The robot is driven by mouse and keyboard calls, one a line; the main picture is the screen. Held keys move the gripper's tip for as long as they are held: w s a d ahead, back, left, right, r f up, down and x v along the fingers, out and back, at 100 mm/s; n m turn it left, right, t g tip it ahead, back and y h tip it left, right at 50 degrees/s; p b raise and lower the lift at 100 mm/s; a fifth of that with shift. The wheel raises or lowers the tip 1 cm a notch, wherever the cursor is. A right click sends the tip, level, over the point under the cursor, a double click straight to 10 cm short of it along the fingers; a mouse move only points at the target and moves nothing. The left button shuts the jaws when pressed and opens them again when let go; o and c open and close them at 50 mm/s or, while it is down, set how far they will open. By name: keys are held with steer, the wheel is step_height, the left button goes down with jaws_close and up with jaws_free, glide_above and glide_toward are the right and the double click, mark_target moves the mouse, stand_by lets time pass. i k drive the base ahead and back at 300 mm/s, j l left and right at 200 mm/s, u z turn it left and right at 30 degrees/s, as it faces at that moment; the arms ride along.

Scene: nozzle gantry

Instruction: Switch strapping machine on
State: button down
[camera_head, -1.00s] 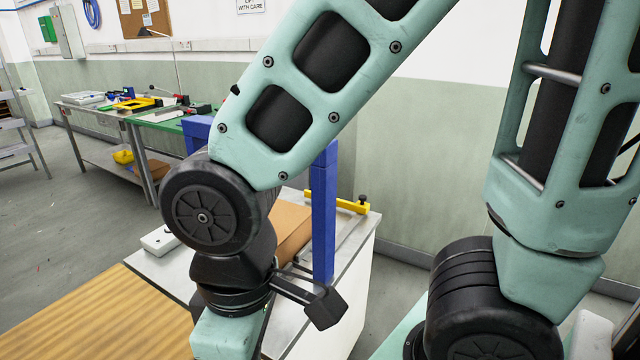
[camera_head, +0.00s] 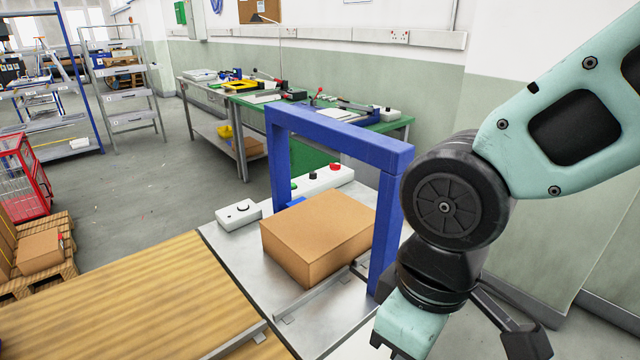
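The strapping machine shows as a blue arch (camera_head: 345,137) standing over a grey metal table (camera_head: 235,250). A closed cardboard box (camera_head: 318,235) lies on the table at the arch. A long white control box (camera_head: 322,184) behind the cardboard box carries a red button (camera_head: 335,167) and dark knobs (camera_head: 311,176). A smaller white box (camera_head: 239,214) with a dark round part on top sits at the table's left edge. My arm hangs at the right, in front of the arch's right post. My gripper is out of view, below the frame.
A wooden-slatted surface (camera_head: 120,300) adjoins the table at the left. A green workbench (camera_head: 395,128) with tools stands behind, along the wall. A red cage (camera_head: 22,175), a pallet (camera_head: 40,260) and shelving are at the left. The grey floor between is open.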

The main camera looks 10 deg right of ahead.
mark_target(335, 167)
steer(key=l, duration=0.35)
steer(key=i+l+u, duration=0.15)
steer(key=l, duration=0.25)
steer(key=i+l+u, duration=0.25)
steer(key=l+u, duration=0.15)
steer(key=l, duration=0.5)
steer(key=l+u, duration=0.4)
steer(key=l, duration=0.55)
steer(key=l+u, duration=0.4)
steer(key=l, duration=0.6)
steer(key=i+l+u, duration=0.2)
steer(key=l, duration=0.3)
steer(key=i+l+u, duration=0.2)
steer(key=l, duration=0.35)
steer(key=l+u, duration=0.2)
steer(key=l, duration=0.3)
steer(key=i+l+u, duration=0.2)
steer(key=l, duration=0.4)
steer(key=k, duration=0.1)
